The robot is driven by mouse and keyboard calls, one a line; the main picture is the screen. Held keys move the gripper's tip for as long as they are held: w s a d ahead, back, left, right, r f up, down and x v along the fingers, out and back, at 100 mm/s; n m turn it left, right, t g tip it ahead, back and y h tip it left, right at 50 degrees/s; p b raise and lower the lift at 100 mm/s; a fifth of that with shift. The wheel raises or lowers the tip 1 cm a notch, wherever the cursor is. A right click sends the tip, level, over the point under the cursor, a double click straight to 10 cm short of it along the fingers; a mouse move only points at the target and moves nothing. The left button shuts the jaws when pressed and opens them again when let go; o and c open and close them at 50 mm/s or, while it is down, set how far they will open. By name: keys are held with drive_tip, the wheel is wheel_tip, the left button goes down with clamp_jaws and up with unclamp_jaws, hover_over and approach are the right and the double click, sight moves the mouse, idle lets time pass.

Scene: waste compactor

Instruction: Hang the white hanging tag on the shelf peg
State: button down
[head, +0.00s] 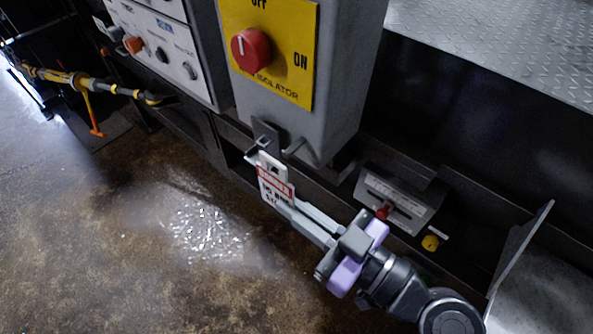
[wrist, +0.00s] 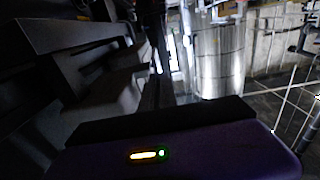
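The white hanging tag (head: 276,189), with a red band and dark lettering, is at the tips of my gripper (head: 283,207) in the head view. The two fingers look closed on its lower part. The tag is roughly upright, with its slotted top just below a dark metal bracket (head: 265,136) under the grey isolator box. A small grey peg (head: 294,148) sticks out beside the bracket. I cannot tell whether the tag touches either one. In the wrist view the fingertips and tag cannot be made out.
The isolator box (head: 300,125) with its red knob (head: 251,50) stands right above the tag. A grey panel with a red lever (head: 383,211) and a yellow knob (head: 430,243) lie close to my wrist. The wet floor (head: 150,240) at left is open.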

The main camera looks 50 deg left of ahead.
drive_tip(key=shift+s+d, duration=0.15)
drive_tip(key=shift+s, duration=0.45)
drive_tip(key=shift+s+d, duration=0.15)
drive_tip(key=shift+s, duration=0.4)
